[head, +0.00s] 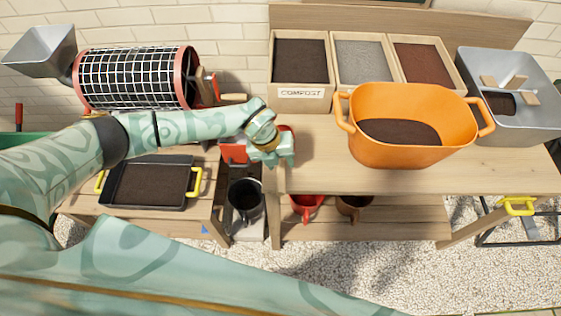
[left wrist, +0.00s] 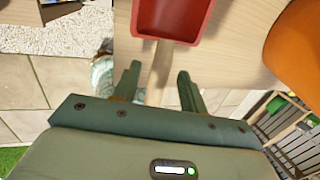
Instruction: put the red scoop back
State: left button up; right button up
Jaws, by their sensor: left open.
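The red scoop (left wrist: 172,18) lies on the wooden worktop in the left wrist view, its bowl at the top of the picture. Its pale wooden handle (left wrist: 158,72) runs down between the two fingers of my left gripper (left wrist: 157,88). The fingers are open, with a gap visible on both sides of the handle. In the head view, my left gripper (head: 274,152) is at the left end of the worktop. A bit of red, likely the scoop (head: 286,128), shows behind it; the rest is hidden. My right gripper is not in view.
An orange tub (head: 408,155) with dark soil stands right of the gripper. Behind are wooden bins, one labelled COMPOST (head: 302,93). A grey tray (head: 535,122) is at far right. A mesh drum (head: 135,75) and a black soil tray (head: 148,203) are left. Red and brown mugs sit below.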

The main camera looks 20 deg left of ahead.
pick_arm(q)
jog(key=p+v, duration=0.2)
jog(key=v, duration=0.9)
